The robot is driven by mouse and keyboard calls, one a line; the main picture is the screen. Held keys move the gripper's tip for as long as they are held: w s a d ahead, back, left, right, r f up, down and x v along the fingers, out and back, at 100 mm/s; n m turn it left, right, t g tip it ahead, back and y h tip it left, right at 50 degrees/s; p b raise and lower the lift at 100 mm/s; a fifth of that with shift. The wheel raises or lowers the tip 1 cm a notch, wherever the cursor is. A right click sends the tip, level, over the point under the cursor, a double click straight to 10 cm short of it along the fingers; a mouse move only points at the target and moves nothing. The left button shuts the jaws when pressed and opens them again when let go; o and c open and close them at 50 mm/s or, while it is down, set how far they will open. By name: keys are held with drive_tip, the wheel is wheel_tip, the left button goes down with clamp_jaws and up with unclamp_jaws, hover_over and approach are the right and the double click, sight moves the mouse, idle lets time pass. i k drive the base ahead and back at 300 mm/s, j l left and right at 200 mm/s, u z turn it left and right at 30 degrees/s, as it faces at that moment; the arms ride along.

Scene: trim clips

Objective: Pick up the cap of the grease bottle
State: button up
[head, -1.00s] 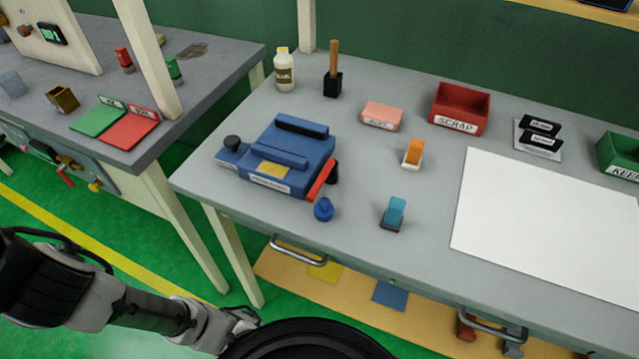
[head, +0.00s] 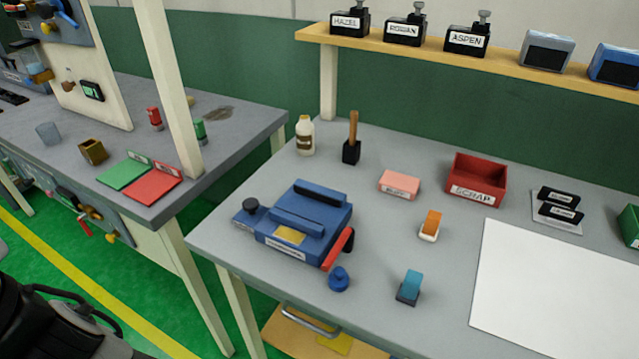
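A white bottle (head: 305,138) with a brown label stands upright at the back left of the grey workbench; I take it for the grease bottle. A small pale yellowish cap (head: 304,118) sits on its top. The label is too small to read. My gripper is out of the frame; only part of my arm shows at the lower left, well away from the bottle.
A black holder with a wooden handle (head: 352,140) stands just right of the bottle. A blue clamp device (head: 310,215) with a red lever lies in front. Further right are a pink block (head: 399,184) and a red SCRAP bin (head: 476,180). A shelf (head: 480,62) with stamps runs above the back.

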sight(338, 281)
drive_tip(key=k+l+u, duration=0.1)
drive_tip(key=l+u, duration=0.15)
drive_tip(key=l, duration=1.3)
